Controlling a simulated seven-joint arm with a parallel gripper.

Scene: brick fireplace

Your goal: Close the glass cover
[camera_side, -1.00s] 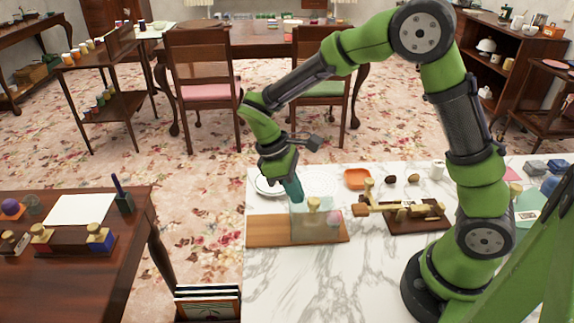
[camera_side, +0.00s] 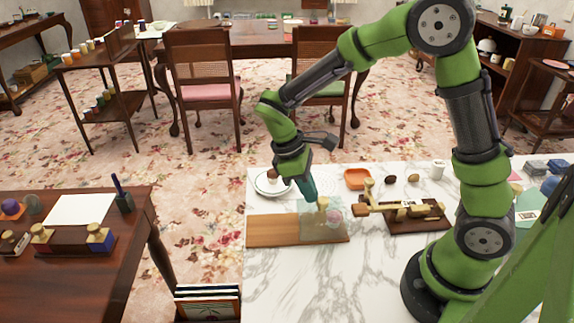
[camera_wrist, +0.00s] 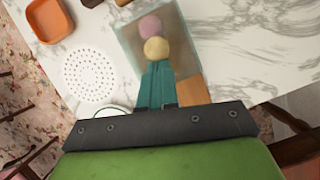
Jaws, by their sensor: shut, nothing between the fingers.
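The glass cover (camera_side: 310,228) is a clear, pale greenish pane on the right part of a flat wooden board (camera_side: 270,231). It looks tilted low over the board; I cannot tell whether it lies fully flat. A brass knob (camera_side: 323,203) is on the cover, and a pink round thing (camera_side: 335,213) shows by or through the glass. In the wrist view the glass (camera_wrist: 133,42) surrounds the knob (camera_wrist: 156,48) and the pink ball (camera_wrist: 150,26). My gripper (camera_side: 315,198), with teal fingers, is shut and empty, its tips (camera_wrist: 158,64) right at the knob, apparently touching or nearly so.
A brass and wood device on a dark base (camera_side: 415,224) stands close on the right. A plate (camera_side: 268,183) and an orange dish (camera_side: 358,179) lie behind, with a perforated white disc (camera_wrist: 90,76) in the wrist view. The marble front (camera_side: 330,280) is clear.

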